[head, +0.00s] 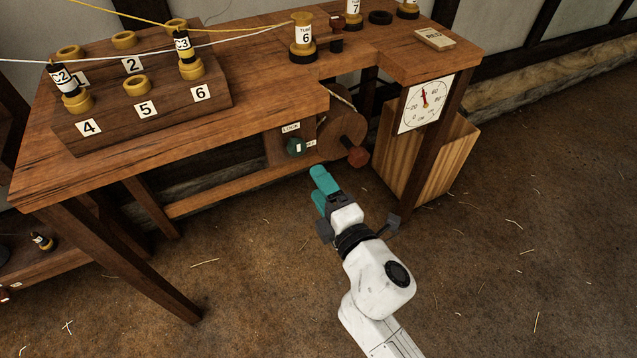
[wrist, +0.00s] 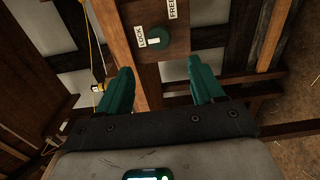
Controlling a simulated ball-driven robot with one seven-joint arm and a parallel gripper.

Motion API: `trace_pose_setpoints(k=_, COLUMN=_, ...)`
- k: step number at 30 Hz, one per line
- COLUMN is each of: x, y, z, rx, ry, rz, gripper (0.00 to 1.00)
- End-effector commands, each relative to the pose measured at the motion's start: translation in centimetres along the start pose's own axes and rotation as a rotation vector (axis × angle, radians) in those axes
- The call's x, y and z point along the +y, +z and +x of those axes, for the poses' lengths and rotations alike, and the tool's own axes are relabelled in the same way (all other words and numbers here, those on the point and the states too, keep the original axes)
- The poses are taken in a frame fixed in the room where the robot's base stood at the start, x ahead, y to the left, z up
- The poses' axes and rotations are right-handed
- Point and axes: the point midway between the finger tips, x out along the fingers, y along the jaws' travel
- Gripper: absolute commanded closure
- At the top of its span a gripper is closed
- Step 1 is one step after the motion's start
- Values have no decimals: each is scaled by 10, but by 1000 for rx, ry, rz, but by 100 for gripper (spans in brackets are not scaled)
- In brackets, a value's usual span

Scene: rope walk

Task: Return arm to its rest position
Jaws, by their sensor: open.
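My gripper (head: 321,188) is at the end of my white arm, in front of the wooden bench (head: 262,65) and a little below its green lock knob (head: 296,147). In the wrist view my gripper (wrist: 160,90) shows two teal fingers spread apart with nothing between them. The green knob (wrist: 155,42) is ahead of the fingers there, between labels reading LOCK and FREE. The arm reaches up from the bottom right of the head view.
A crank with a red-brown handle (head: 358,157) is close to the right of my gripper. A gauge (head: 426,103) hangs on the bench's right leg, before a wooden bin (head: 455,150). Bobbins, including C2 (head: 65,85) and C3 (head: 186,55), stand on the bench. Open floor lies right.

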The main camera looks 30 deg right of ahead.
Motion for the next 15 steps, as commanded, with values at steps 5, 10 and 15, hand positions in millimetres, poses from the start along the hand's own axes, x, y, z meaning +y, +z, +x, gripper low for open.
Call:
trace_pose_setpoints(k=5, x=0, y=0, z=0, rx=0, ry=0, rz=0, gripper=33)
trace_pose_setpoints(k=10, x=0, y=0, z=0, rx=0, ry=0, rz=0, gripper=33)
trace_pose_setpoints(k=15, x=-2, y=9, z=-2, rx=-33, ry=-17, rz=33, gripper=33)
